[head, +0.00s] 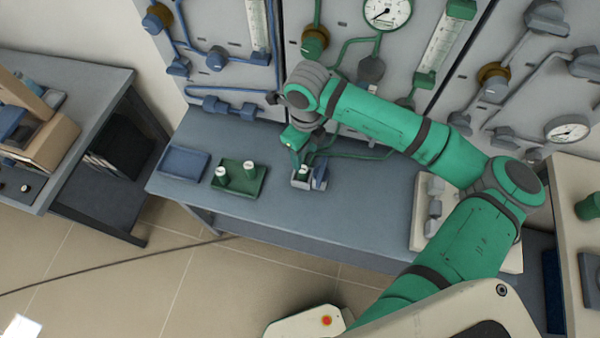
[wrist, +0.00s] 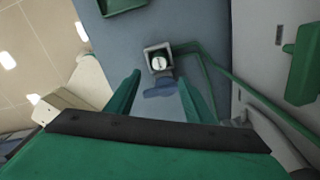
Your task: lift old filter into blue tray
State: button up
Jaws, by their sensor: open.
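The old filter, a small white-topped cylinder (head: 303,170), stands upright in a square grey holder (head: 299,184) on the blue-grey bench. In the wrist view the filter (wrist: 158,63) shows as a round white top with a dark mark, inside the square holder (wrist: 147,53). My gripper (head: 302,157) is pointed down close above the holder. In the wrist view its two green fingers are spread apart and empty, with the filter ahead of the gap between them. The blue tray (head: 184,163) lies empty at the bench's left end.
A green tray (head: 262,182) with two white-topped filters stands between the blue tray and the holder. A blue part (head: 321,177) sits right beside the holder. Green piping (head: 362,153) runs behind it to the gauge panels. The bench front is clear.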

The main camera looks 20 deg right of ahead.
send_over(303, 169)
notch_tip(303, 169, down, 5)
jog(key=shift+s+d, duration=0.15)
jog(key=shift+w+a+f, duration=0.1)
jog(key=shift+f, duration=0.85)
jog(key=shift+w+a+f, duration=0.1)
jog(key=shift+f, duration=1.6)
jog(key=c, duration=1.1)
